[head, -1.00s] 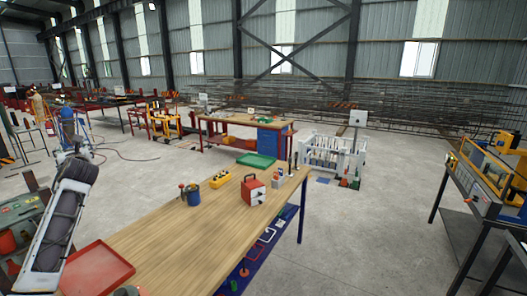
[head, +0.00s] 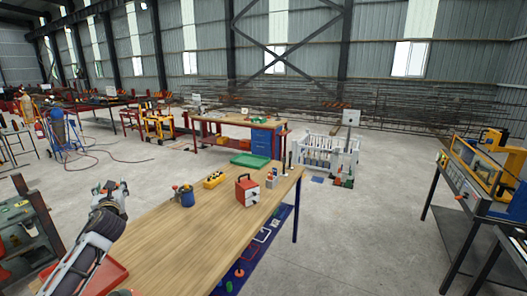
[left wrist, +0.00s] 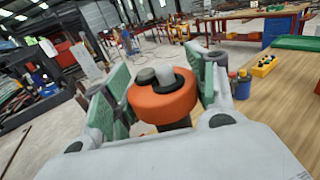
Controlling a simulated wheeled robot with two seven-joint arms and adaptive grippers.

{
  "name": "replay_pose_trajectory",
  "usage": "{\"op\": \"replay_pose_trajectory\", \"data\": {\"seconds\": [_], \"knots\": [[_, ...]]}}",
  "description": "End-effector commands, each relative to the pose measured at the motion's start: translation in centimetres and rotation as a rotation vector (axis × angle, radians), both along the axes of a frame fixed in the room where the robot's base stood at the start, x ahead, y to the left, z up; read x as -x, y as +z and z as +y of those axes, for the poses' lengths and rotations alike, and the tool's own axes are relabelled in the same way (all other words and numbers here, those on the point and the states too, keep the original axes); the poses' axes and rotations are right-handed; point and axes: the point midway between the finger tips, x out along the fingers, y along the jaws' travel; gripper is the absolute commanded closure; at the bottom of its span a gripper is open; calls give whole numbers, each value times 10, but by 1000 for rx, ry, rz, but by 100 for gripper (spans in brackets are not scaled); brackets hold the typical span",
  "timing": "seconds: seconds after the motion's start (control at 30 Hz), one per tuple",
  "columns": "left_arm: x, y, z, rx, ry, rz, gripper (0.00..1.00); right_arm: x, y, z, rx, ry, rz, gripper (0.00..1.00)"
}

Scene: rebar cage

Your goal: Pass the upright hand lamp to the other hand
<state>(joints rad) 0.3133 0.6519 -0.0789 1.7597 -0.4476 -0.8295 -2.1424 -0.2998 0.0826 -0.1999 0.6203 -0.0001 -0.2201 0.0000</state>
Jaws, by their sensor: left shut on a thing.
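The hand lamp (left wrist: 163,100) shows in the left wrist view as a thick orange ring with a black and grey knob on top and a dark part below. It sits between the green-padded fingers of my left gripper (left wrist: 163,66), which is shut on it. The lamp is too small to make out clearly there. My right gripper is in neither view.
A red tray (head: 103,277) lies under my left arm. A blue pot (head: 187,198), a yellow block (head: 214,180), a red-and-white box (head: 247,191) and a green tray (head: 250,160) stand farther along the bench. The bench's near middle is clear.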

Motion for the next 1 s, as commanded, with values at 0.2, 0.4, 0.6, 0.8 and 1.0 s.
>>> {"op": "replay_pose_trajectory", "data": {"seconds": [0.2, 0.4, 0.6, 0.8, 1.0], "knots": [[10, -43, -42, -3, -79, 3, 92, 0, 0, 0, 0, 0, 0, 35], [24, -82, -81, -1, -152, 3, 92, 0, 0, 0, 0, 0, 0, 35], [44, -121, -122, -1, -226, 3, 92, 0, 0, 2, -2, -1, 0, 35], [71, -160, -163, 0, -300, 2, 92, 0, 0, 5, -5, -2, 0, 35], [100, -193, -201, 0, -367, 2, 92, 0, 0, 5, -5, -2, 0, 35]]}}
